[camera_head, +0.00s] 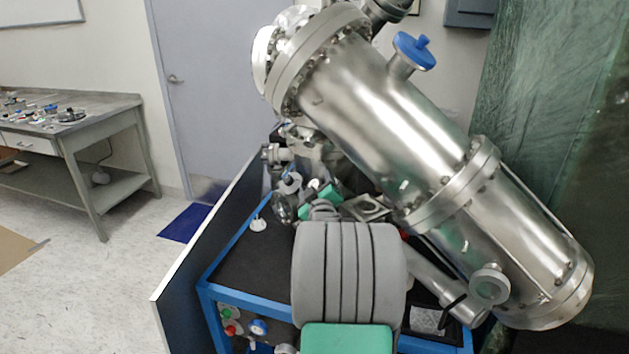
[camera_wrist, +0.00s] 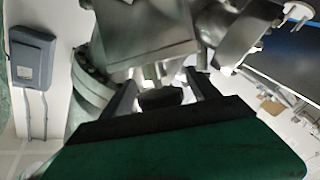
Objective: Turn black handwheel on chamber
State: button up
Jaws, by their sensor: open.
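The steel chamber (camera_head: 400,120) is a large tilted cylinder with bolted flanges, above the cart. In the wrist view, a small dark rounded part, which looks like the black handwheel (camera_wrist: 160,97), shows between the two fingers of my gripper (camera_wrist: 163,82). The fingers are apart, one on each side of it, and I cannot tell whether either touches it. Metal fittings stand just beyond the fingertips. In the head view, my gripper is mostly hidden behind my grey arm, among the fittings left of the chamber. I cannot pick out the handwheel there.
The blue-framed cart (camera_head: 235,292) has a black top and a side panel on its left. A blue-capped port (camera_head: 414,50) sticks up from the chamber. A grey workbench (camera_head: 75,135) with small items stands at the far left. A green curtain (camera_head: 560,90) hangs at the right.

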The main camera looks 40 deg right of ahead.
jog(key=shift+w+d, duration=0.25)
jog(key=shift+c, duration=0.2)
jog(key=c, duration=1.3)
dwell(0.8)
jog(key=o, duration=1.3)
jog(key=shift+o, duration=0.2)
